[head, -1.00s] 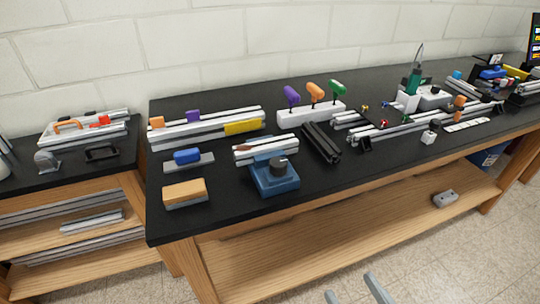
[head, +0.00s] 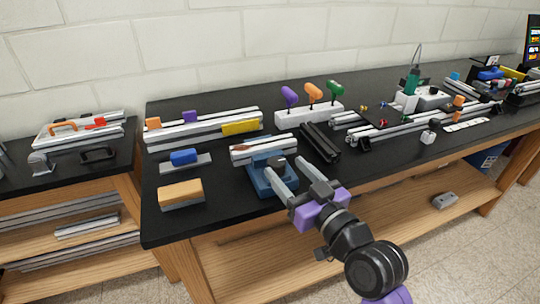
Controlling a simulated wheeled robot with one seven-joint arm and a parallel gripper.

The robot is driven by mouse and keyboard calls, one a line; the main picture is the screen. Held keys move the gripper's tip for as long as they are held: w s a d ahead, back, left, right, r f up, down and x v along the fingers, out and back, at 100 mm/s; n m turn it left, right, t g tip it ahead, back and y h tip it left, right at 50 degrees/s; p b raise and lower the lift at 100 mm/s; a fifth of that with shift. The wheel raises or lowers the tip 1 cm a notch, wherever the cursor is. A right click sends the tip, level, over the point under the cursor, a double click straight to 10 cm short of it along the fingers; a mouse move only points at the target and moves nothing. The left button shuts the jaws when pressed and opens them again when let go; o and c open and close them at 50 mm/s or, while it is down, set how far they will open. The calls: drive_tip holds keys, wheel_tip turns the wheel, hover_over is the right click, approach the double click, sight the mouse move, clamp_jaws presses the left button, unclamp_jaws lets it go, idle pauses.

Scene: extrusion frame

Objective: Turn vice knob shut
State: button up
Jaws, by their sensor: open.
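The blue vice (head: 258,181) stands near the front edge of the black bench. A silver extrusion piece (head: 262,151) lies at its back, with a reddish mark on its top. The vice's dark knob (head: 277,162) is mostly hidden behind my gripper's fingers. My gripper (head: 285,165) reaches in from the lower right over the vice. Its two long grey fingers are apart, and their tips are around or just above the knob. I cannot tell whether they touch it.
A wooden-topped block (head: 181,194) and a blue-handled tool (head: 184,157) lie left of the vice. Dark extrusions (head: 321,142) lie to its right. A white rack (head: 309,114) with coloured-handled drivers stands behind. The bench's front edge is close under my arm.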

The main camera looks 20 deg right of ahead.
sight(272, 157)
drive_tip(key=shift+w+a+f, duration=0.1)
drive_tip(key=shift+a+f, duration=0.05)
drive_tip(key=shift+f, duration=0.05)
drive_tip(key=shift+w+a, duration=0.2)
drive_tip(key=shift+w, duration=1.05)
drive_tip(key=shift+w+a, duration=0.2)
drive_tip(key=shift+w, duration=1.05)
drive_tip(key=shift+w+a, duration=0.2)
drive_tip(key=shift+w, duration=1.05)
clamp_jaws()
drive_tip(key=shift+p, duration=0.6)
